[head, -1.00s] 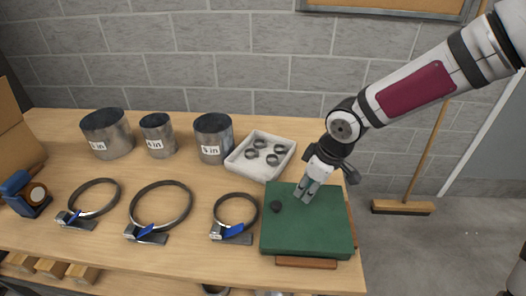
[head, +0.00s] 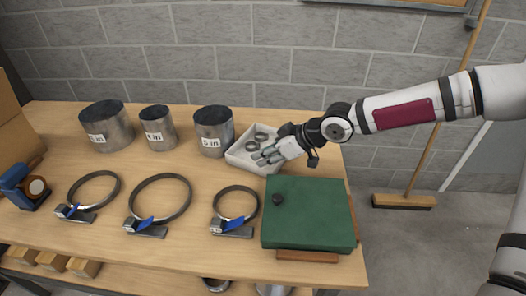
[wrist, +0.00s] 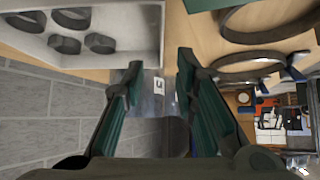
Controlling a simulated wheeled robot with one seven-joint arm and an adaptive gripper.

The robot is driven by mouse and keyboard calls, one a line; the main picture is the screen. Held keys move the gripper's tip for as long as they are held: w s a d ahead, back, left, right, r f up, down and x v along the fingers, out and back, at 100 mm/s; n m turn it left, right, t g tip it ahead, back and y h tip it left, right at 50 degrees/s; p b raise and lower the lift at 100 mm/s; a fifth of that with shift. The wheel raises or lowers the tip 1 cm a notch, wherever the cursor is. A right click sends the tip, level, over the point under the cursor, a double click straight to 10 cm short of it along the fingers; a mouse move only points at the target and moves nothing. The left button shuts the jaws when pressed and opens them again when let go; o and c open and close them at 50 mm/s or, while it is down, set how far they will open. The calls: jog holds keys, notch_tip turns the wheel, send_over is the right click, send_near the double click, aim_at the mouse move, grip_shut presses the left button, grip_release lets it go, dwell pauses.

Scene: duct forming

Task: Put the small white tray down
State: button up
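A green box (head: 308,215) with a black knob sits in front of the tray. Three metal ducts (head: 213,132) stand to the left. Three ring clamps (head: 236,203) lie in front of them. Bare table shows between ducts and clamps.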

jog(key=shift+x, duration=4.2)
jog(key=shift+s+f, duration=0.1)
jog(key=shift+c, duration=0.3)
grip_shut()
